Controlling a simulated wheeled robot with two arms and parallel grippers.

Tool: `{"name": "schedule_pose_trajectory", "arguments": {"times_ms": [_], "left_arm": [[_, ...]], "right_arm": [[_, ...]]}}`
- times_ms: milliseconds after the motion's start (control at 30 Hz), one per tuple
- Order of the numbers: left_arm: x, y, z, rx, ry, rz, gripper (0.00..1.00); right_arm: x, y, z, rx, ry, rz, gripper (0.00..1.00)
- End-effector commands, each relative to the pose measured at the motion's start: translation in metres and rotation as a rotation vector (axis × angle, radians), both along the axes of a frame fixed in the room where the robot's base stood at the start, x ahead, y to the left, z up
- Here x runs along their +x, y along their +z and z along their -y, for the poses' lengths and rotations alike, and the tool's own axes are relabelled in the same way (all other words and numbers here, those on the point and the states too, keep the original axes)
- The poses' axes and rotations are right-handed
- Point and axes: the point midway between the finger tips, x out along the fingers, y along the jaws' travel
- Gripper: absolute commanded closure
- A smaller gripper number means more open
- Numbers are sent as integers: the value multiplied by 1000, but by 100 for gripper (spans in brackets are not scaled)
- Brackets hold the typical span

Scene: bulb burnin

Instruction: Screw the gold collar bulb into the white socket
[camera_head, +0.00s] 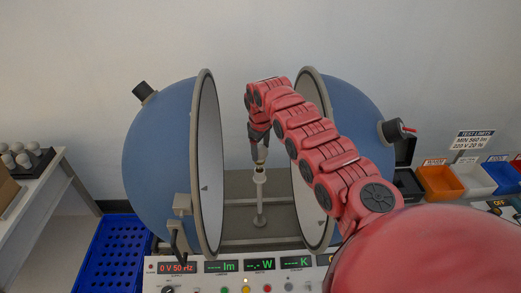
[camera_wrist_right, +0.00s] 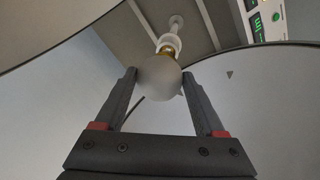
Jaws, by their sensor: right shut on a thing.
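The gold collar bulb (camera_wrist_right: 158,77) has a frosted round globe and sits between the two fingers of my right gripper (camera_wrist_right: 158,84), which is shut on it. Its gold collar (camera_wrist_right: 166,51) points at the white socket (camera_wrist_right: 171,40) and meets its mouth in the right wrist view; how deep it sits I cannot tell. In the head view my right gripper (camera_head: 260,152) hangs down over the white socket (camera_head: 260,178), which tops a slim post between the open sphere halves. The fingers hide most of the bulb there. My left gripper is not in view.
Blue sphere halves (camera_head: 158,150) with pale rims stand close on both sides of my right arm. A control panel (camera_head: 235,268) lies in front. A blue crate (camera_head: 112,250) and a bulb rack (camera_head: 48,163) are at left; coloured bins (camera_head: 440,182) are at right.

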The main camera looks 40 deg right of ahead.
Motion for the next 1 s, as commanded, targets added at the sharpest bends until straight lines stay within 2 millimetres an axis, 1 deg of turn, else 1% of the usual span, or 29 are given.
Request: {"name": "schedule_pose_trajectory", "arguments": {"times_ms": [400,1000], "left_arm": [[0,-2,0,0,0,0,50],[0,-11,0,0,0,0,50]], "right_arm": [[0,-1,0,-1,0,1,82],[0,-16,0,-1,0,1,82]]}}
